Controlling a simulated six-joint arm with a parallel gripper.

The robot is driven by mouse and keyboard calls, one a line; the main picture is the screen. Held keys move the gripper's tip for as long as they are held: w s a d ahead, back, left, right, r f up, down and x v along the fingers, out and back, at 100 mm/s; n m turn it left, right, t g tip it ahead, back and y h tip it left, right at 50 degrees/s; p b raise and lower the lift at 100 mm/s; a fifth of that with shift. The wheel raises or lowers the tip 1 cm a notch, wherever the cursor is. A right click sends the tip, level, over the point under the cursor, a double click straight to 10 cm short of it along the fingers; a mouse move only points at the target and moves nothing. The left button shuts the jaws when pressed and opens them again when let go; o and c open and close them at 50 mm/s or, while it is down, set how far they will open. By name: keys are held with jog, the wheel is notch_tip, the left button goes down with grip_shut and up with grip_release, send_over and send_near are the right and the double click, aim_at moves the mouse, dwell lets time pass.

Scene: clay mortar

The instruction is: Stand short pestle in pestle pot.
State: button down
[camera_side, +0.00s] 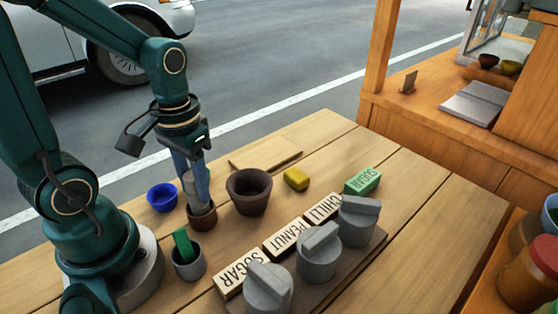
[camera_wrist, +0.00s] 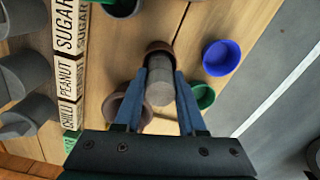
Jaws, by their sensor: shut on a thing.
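My gripper (camera_side: 200,200) points down with its blue fingers shut on the grey short pestle (camera_side: 188,184). The pestle also shows between the fingers in the wrist view (camera_wrist: 160,88). A small brown pot (camera_side: 202,220), seemingly the pestle pot, stands right below the fingertips in the side view. Its rim shows past the pestle's far end in the wrist view (camera_wrist: 157,46). The pestle looks nearly upright, with its lower end at or in the pot's mouth.
A larger brown mortar (camera_side: 249,192) stands just right of the pot. A blue bowl (camera_side: 162,197) and a grey cup (camera_side: 188,264) holding a green piece are close by. A green bowl (camera_wrist: 204,96) shows in the wrist view.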

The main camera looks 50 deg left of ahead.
jog(key=shift+f, duration=0.2)
jog(key=shift+c, duration=2.1)
grip_release()
jog(key=shift+r, duration=2.6)
jog(key=d+r+m+t, duration=0.3)
jog(key=d+r+t, duration=0.1)
jog(key=d+t, duration=0.1)
jog(key=shift+s+t, duration=0.3)
jog(key=shift+s, duration=0.15)
